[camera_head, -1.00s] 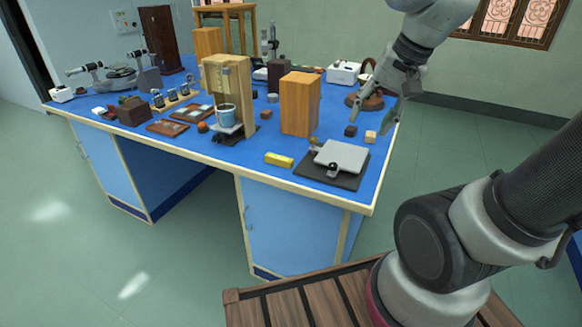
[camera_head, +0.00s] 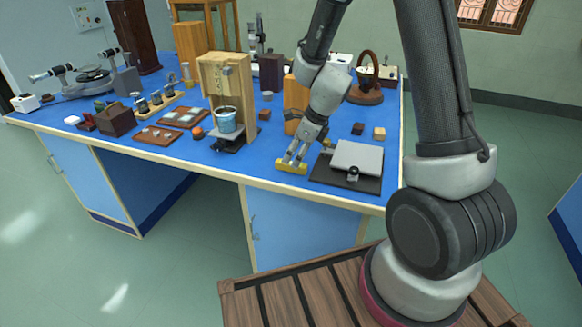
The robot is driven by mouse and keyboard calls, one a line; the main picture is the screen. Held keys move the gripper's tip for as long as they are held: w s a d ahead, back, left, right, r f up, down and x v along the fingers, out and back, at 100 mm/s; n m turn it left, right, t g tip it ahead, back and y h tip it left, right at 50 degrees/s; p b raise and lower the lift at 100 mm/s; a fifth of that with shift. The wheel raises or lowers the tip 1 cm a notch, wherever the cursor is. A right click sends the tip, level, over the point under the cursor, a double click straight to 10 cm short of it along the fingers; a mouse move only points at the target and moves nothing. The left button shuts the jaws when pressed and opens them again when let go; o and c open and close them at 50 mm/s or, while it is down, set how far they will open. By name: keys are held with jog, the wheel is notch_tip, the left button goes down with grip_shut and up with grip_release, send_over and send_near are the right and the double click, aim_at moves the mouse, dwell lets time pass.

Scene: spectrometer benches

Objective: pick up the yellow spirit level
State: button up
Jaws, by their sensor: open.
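The yellow spirit level (camera_head: 291,167) is a small yellow bar lying on the blue bench top near its front edge. My gripper (camera_head: 291,161) points down at it, with its fingers apart and their tips at the level. The fingertips overlap part of the level in this view. I cannot tell whether they touch it. The level still appears to rest on the bench.
A grey plate on a black base (camera_head: 345,181) lies just right of my gripper. A tall wooden block (camera_head: 294,103) stands behind it. A wooden stand (camera_head: 226,76) with a blue cup (camera_head: 226,121) is to the left. Bare blue bench (camera_head: 262,160) shows between stand and level.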

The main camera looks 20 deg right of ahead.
aim_at(291, 163)
jog(key=x, duration=0.3)
jog(key=shift+d+f, duration=0.1)
jog(key=shift+f, duration=0.05)
jog(key=shift+s, duration=0.1)
jog(key=shift+f, duration=0.25)
jog(key=shift+c, duration=0.2)
grip_shut()
